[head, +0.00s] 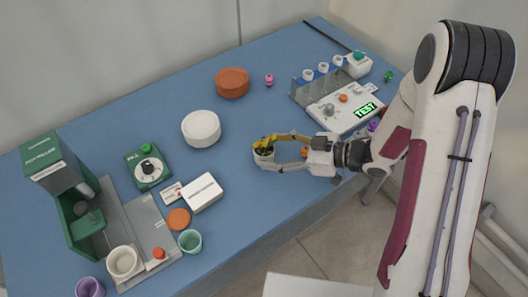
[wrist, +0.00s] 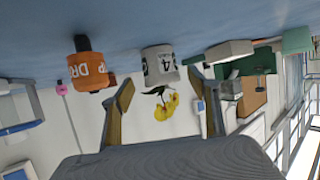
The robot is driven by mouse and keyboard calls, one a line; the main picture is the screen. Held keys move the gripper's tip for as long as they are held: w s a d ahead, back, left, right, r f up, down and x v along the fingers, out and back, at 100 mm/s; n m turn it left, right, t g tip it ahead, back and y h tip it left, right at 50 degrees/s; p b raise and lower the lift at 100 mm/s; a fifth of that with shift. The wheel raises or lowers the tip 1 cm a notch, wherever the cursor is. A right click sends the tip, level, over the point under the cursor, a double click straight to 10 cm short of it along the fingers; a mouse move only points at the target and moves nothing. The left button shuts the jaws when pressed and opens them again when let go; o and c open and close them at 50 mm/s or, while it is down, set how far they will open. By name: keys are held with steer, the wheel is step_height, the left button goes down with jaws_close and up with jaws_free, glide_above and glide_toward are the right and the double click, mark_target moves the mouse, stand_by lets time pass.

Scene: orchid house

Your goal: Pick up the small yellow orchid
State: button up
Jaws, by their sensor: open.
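The small yellow orchid (head: 264,141) stands in a white pot (head: 263,156) on the blue table, near its front edge. In the wrist view the scene is upside down: the yellow flowers (wrist: 166,105) hang below the white pot (wrist: 160,66), which bears a dark "4". My gripper (head: 270,152) is open and low, reaching in from the right, with its fingertips on either side of the plant. In the wrist view my gripper (wrist: 163,84) has one finger on each side of the flowers, and gaps show there. Whether a finger touches the pot cannot be told.
An orange labelled container (wrist: 89,72) with a dark end is close to the left finger in the wrist view. A test device (head: 345,108) is at the back right.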

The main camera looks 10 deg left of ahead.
mark_target(273, 151)
steer(key=shift+x, duration=1.75)
steer(key=shift+s+r, duration=0.1)
steer(key=shift+r, duration=0.05)
steer(key=c, duration=1.3)
